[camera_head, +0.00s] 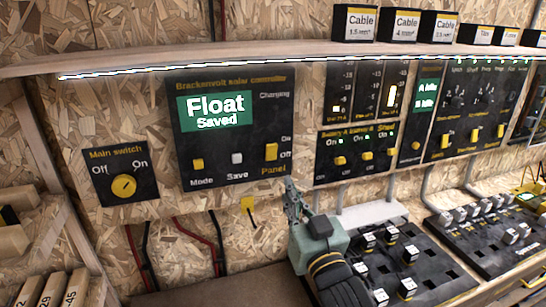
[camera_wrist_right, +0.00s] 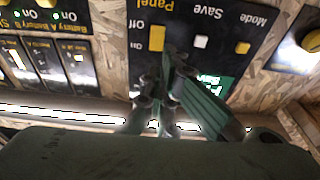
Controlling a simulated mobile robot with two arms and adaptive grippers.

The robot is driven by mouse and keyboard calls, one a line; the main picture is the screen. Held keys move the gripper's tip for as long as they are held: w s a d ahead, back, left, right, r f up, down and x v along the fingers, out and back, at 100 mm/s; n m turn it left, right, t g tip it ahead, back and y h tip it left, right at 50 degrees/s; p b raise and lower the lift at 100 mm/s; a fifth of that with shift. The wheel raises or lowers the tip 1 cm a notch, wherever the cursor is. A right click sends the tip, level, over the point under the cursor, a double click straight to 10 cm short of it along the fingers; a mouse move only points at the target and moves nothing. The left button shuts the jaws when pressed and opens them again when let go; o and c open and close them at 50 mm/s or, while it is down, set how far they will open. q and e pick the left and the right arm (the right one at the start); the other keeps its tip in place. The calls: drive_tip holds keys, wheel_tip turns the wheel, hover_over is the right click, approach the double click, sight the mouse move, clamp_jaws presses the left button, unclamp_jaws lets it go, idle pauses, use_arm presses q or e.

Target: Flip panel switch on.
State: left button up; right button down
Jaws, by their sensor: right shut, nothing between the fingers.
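The solar controller (camera_head: 232,125) is a black panel on the chipboard wall, with a green screen reading "Float Saved". Its yellow panel switch (camera_head: 271,151) sits at the lower right, beside the marks On above and Off below; I cannot tell surely which way it is set. It also shows upside down in the right wrist view (camera_wrist_right: 157,38). My right gripper (camera_head: 290,185) is shut and empty, its fingertips just below and slightly right of the switch in the head view. In the wrist view the fingertips (camera_wrist_right: 172,55) appear close to the switch; contact is unclear. My left gripper is out of view.
A yellow mode switch (camera_head: 198,164) and a white save button (camera_head: 237,158) are left of the panel switch. The main switch (camera_head: 124,186) is further left. Battery switches (camera_head: 340,160) are close on the right. A shelf (camera_head: 200,56) runs above.

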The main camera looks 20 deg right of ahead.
sight(269, 150)
drive_tip(key=w+p, duration=0.1)
drive_tip(key=w, duration=0.3)
drive_tip(key=w+r+p, duration=0.1)
drive_tip(key=w, duration=0.3)
drive_tip(key=w+r, duration=0.1)
drive_tip(key=w, duration=0.4)
drive_tip(key=shift+w+a+r+p, duration=0.1)
drive_tip(key=shift+a+r+p, duration=0.15)
drive_tip(key=shift+p, duration=0.15)
